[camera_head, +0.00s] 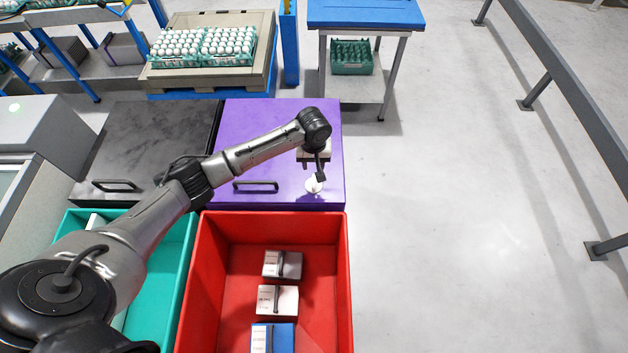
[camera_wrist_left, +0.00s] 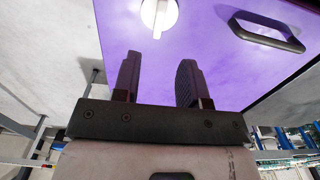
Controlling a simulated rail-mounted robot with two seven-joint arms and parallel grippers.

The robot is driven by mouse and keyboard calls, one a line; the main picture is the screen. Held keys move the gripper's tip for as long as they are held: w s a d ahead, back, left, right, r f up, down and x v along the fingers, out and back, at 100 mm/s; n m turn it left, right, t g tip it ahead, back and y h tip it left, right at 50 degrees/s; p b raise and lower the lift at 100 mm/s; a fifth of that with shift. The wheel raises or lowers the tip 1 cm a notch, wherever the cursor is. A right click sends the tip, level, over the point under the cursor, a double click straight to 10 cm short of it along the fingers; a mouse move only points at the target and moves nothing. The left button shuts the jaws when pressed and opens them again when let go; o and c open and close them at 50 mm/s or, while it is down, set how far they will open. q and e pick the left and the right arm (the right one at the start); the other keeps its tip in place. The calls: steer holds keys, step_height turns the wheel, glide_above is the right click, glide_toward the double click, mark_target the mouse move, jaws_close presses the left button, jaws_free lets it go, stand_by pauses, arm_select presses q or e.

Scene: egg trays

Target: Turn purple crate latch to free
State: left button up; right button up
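The purple crate (camera_head: 245,150) has a flat purple lid with a dark handle (camera_head: 255,185) near its front edge. A white round latch knob (camera_head: 313,185) sits on the lid near its front right corner. In the left wrist view the latch (camera_wrist_left: 158,14) shows at the top, with a pointer towards the gripper. My left gripper (camera_head: 317,170) is over the lid's right side, close to the latch. Its two fingers (camera_wrist_left: 158,80) are apart with nothing between them, and the latch lies beyond the fingertips. My right gripper is not in view.
A red bin (camera_head: 232,227) holding several small boxes stands in front of the purple crate. A teal bin (camera_head: 185,230) is at the left, with a dark-lidded crate (camera_head: 140,130) behind it. Open floor (camera_head: 450,200) lies to the right.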

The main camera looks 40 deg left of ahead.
mark_target(314, 181)
arm_select(q)
step_height(314, 181, down, 11)
steer(key=b, duration=0.2)
steer(key=shift+r+b, duration=0.15)
steer(key=shift+b, duration=0.2)
steer(key=shift+c, duration=0.3)
jaws_close()
